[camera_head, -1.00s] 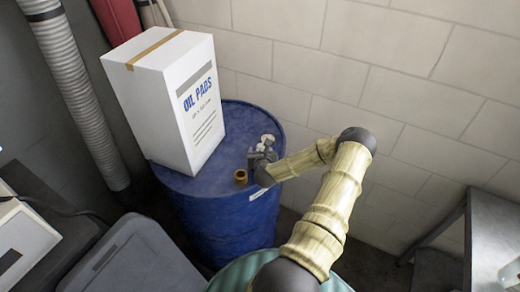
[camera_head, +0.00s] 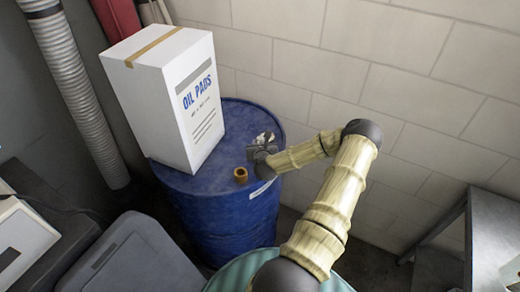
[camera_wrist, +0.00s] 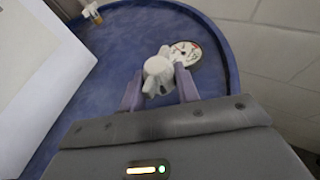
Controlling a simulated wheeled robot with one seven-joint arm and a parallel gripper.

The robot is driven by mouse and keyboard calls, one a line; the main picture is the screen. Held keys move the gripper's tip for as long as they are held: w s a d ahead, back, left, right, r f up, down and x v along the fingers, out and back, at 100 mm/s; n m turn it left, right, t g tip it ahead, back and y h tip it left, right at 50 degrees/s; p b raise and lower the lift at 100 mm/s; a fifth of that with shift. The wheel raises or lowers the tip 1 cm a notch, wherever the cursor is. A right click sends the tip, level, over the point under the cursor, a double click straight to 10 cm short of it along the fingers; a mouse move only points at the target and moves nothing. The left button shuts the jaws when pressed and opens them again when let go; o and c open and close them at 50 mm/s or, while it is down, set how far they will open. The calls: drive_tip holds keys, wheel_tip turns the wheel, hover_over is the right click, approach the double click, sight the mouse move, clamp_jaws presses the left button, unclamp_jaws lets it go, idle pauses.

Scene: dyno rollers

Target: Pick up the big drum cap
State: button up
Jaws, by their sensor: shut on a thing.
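A white, knobbed cap (camera_wrist: 158,72), which looks like the big drum cap, is between the purple fingers of my gripper (camera_wrist: 159,90) in the wrist view. The fingers are shut on its sides. The cap is over the top of the blue drum (camera_head: 225,221); I cannot tell whether it touches the drum. In the head view my gripper (camera_head: 263,151) is at the right part of the drum top and mostly hides the cap.
A white oil pads box (camera_head: 165,100) stands on the drum's left side. A small brass fitting (camera_head: 240,175) is on the drum near my gripper. A round white disc with markings (camera_wrist: 186,53) lies behind the cap. A block wall (camera_head: 400,100) is close behind.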

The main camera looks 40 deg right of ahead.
sight(260, 141)
wheel_tip(260, 141, up, 7)
drive_tip(key=shift+b, duration=0.45)
drive_tip(key=shift+a, duration=0.15)
